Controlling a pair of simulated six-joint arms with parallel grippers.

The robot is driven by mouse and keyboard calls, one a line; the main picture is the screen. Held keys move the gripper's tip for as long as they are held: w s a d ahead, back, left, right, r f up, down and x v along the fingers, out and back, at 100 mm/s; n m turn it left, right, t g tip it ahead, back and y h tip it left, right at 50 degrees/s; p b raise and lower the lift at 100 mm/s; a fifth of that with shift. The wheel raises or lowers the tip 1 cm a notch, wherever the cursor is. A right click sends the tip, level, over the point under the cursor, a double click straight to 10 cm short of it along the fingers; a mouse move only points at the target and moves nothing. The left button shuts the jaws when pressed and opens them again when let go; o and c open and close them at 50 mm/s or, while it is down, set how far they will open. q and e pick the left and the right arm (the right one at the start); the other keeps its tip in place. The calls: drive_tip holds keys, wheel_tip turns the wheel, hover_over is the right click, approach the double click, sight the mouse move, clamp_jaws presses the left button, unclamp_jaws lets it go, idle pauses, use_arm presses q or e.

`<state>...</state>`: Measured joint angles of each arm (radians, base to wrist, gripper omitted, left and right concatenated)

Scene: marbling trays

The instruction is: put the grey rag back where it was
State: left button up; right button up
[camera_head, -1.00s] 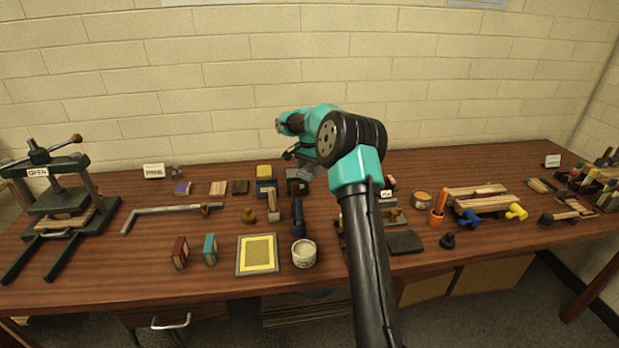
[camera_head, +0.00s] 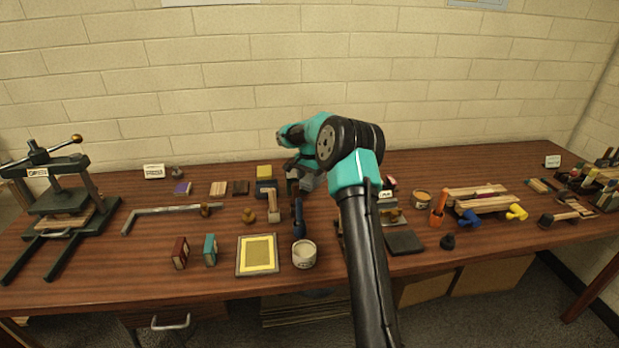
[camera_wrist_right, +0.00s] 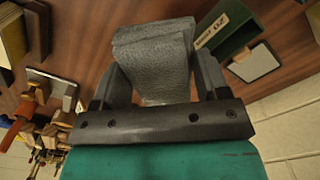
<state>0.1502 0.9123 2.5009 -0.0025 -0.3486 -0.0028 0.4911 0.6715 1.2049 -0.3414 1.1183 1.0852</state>
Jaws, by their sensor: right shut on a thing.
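The grey rag (camera_wrist_right: 153,50) shows in the right wrist view as a folded, rough-textured cloth. My right gripper (camera_wrist_right: 160,78) is shut on it, with a dark finger on each side. In the head view my right gripper (camera_head: 303,172) is low over the back middle of the table, partly hidden behind its own wrist. The rag is hard to make out there. A dark green box with a pale label (camera_wrist_right: 222,28) lies close beside the rag in the wrist view; I cannot tell whether they touch. My left gripper is not in view.
The table (camera_head: 120,279) is crowded. A white pot (camera_head: 303,254) and a yellow framed tray (camera_head: 258,255) stand in front. The wall (camera_head: 250,90) is close behind.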

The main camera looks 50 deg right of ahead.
sight(309, 179)
drive_tip(key=shift+f, duration=0.35)
drive_tip(key=o, duration=0.9)
drive_tip(key=shift+r, duration=0.15)
wheel_tip(309, 179, up, 13)
drive_tip(key=shift+w, duration=0.1)
idle(0.4)
